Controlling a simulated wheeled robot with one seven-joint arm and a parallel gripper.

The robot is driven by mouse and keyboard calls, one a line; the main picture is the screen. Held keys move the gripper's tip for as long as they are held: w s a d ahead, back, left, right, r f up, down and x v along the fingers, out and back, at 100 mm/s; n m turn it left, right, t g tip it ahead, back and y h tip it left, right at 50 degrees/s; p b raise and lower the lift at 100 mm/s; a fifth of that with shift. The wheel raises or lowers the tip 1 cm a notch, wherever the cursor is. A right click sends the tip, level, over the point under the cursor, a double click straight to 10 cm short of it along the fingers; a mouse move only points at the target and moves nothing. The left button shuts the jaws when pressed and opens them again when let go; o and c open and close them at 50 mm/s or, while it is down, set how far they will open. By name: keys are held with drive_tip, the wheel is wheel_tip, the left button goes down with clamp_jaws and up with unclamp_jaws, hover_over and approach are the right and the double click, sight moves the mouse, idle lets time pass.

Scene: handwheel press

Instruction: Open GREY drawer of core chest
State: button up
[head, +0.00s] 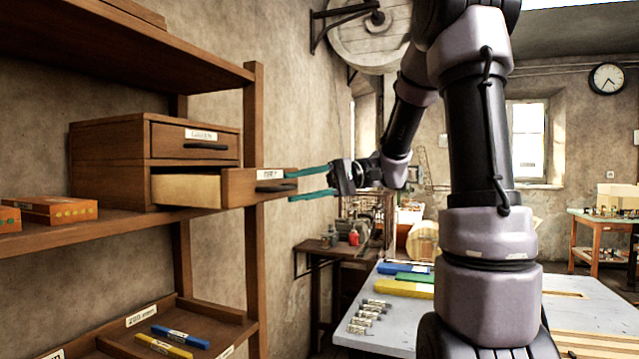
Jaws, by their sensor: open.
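The core chest (110,164) is a brown wooden two-drawer box on a shelf at the left of the head view. Its upper drawer (170,141) is shut, with a white label and a dark handle. Its lower drawer (236,186) stands pulled out, showing a pale inner side; its label is too small to read surely. My gripper (291,184) has two teal fingers pointing left, one above the other, at the right end of the lower drawer's front. The fingers are open, close to the dark handle (275,187). I cannot tell whether they touch it.
A wooden shelf post (254,100) stands behind the pulled-out drawer. Orange boxes (52,209) lie left of the chest. A lower shelf holds a tray (190,309) with blue and yellow bars. A grey worktable (450,310) stands right, partly hidden by my arm.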

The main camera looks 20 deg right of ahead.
drive_tip(key=v, duration=0.8)
drive_tip(key=s+a+f+h, duration=0.45)
drive_tip(key=s+h, duration=0.25)
drive_tip(key=s, duration=0.2)
drive_tip(key=s+d+f+m+t+h, duration=0.1)
drive_tip(key=d+m+t+h, duration=0.3)
drive_tip(key=t, duration=0.5)
drive_tip(key=s+d+h, duration=0.1)
drive_tip(key=d+h, duration=0.1)
drive_tip(key=h, duration=0.1)
drive_tip(key=shift+s+f, duration=0.35)
drive_tip(key=shift+f, duration=0.05)
drive_tip(key=shift+a, duration=0.15)
